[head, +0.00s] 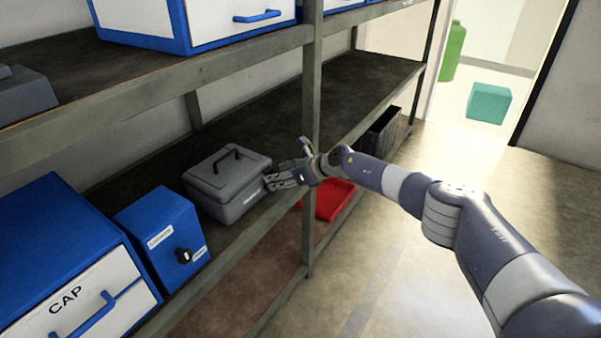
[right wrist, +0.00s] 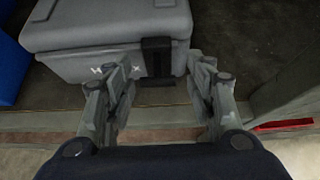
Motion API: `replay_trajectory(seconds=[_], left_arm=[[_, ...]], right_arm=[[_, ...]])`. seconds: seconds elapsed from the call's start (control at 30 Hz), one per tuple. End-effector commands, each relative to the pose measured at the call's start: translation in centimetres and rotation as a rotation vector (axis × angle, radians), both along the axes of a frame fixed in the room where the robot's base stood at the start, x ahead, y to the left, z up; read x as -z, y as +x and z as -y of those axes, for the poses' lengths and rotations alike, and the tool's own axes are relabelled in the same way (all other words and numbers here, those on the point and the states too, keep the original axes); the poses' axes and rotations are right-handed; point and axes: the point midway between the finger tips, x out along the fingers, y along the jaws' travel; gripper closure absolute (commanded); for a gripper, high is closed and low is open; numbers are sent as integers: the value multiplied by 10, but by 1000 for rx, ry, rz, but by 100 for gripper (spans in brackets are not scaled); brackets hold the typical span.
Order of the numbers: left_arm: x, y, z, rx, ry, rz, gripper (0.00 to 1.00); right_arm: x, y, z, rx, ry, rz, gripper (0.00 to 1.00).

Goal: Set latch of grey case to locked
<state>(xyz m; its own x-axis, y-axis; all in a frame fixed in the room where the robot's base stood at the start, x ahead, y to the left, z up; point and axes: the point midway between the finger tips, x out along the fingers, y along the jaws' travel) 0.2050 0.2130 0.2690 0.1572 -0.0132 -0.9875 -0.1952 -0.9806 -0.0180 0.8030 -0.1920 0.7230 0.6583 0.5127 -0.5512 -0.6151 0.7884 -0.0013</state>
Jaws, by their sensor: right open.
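The grey case (head: 228,184) stands upright on the middle shelf, its dark handle on the lid. In the right wrist view the case (right wrist: 105,27) fills the upper part, with a dark latch (right wrist: 157,58) on its front face. Whether the latch is locked cannot be told. My right gripper (head: 271,183) is at the front right of the case, near its front face. In the right wrist view my right gripper (right wrist: 160,84) is open and empty, its fingers on either side of the latch. Contact with the case cannot be told. My left gripper is not in view.
A blue box with a black knob (head: 162,238) stands left of the case, beside a blue and white CAP drawer unit (head: 70,275). A shelf post (head: 312,110) rises close to my right gripper. A red tray (head: 333,199) lies lower down. The floor at right is clear.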

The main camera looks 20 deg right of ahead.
Motion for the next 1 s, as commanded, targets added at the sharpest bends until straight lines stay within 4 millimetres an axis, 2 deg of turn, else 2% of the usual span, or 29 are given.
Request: replay_trajectory(seconds=[0.7,1.0], left_arm=[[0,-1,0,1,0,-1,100],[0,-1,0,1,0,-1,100]], right_arm=[[-49,-62,48,-1,0,-1,50],[-57,-72,54,-1,0,-3,50]])
